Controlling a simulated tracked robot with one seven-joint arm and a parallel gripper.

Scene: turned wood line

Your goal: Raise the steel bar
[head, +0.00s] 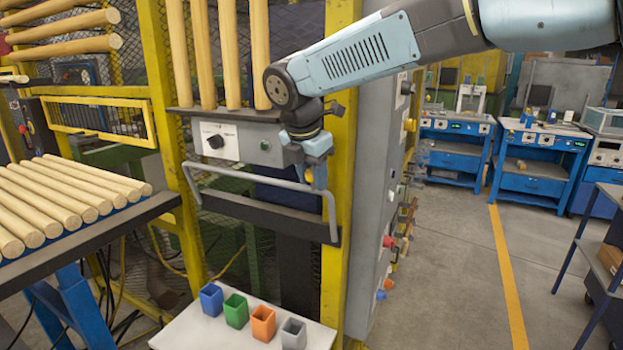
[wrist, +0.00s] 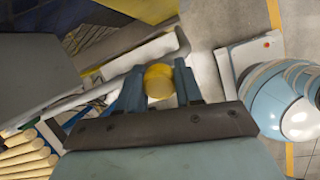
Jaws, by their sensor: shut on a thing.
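The steel bar (head: 262,183) is a grey, bent tube in front of the yellow machine frame, its long middle running across below the control panel and its ends turned down. It also shows in the wrist view (wrist: 82,95), slanting behind my fingers. My gripper (head: 318,178) hangs pointing down at the bar's right part; whether it touches the bar I cannot tell. In the wrist view its two blue fingers (wrist: 161,88) are shut on a yellow round piece (wrist: 158,80). The lower part of this piece is hidden by the gripper body.
A control panel (head: 228,140) with a black knob sits above the bar. Below stands a white shelf (head: 190,335) with blue, green, orange and grey cups. Wooden rods lie on a rack (head: 125,207) at left. Open floor (head: 450,270) is at right.

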